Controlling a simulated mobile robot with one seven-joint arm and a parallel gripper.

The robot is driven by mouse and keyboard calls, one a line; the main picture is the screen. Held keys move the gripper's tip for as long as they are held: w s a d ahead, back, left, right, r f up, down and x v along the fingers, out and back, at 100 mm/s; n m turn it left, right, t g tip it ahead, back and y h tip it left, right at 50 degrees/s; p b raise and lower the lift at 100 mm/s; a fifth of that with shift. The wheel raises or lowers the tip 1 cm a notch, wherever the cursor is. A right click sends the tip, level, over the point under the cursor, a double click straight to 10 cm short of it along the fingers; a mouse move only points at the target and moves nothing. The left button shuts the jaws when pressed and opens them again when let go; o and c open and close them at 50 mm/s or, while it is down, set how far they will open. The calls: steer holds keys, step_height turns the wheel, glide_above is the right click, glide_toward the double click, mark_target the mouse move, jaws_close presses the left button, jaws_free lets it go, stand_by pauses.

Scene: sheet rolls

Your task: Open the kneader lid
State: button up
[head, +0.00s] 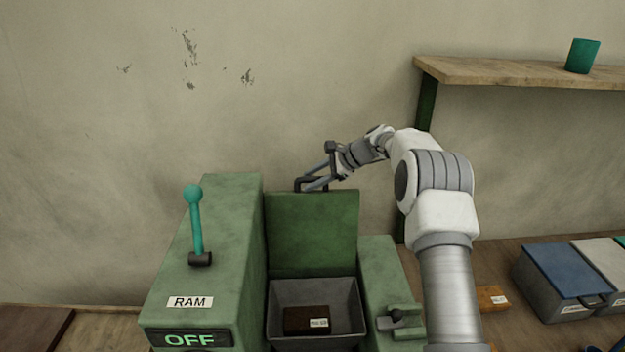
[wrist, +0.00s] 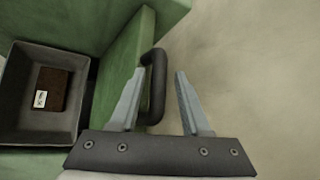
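The kneader lid (head: 312,232) is a green panel standing upright at the back of the kneader, swung up from the grey chamber (head: 345,296). Its dark bar handle (head: 299,184) is on the top edge, and it also shows in the wrist view (wrist: 156,86). My gripper (head: 308,181) is at the handle. In the wrist view its fingers (wrist: 161,73) are apart, with the handle between them, nearer the left finger. I cannot tell whether that finger touches it. A dark brown block (head: 306,320) with a white label lies in the open chamber.
A teal-knobbed lever (head: 195,222) stands left of the chamber, above a RAM label (head: 190,302) and a green OFF display (head: 190,340). A wooden shelf (head: 500,72) with a teal cup (head: 582,56) is at upper right. A blue-lidded bin (head: 562,275) stands lower right.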

steer(key=shift+f, duration=0.1)
steer(key=b+v, duration=0.3)
steer(key=v, duration=1.4)
steer(key=shift+d+r, duration=0.15)
steer(key=shift+r, duration=0.05)
steer(key=shift+s, duration=0.1)
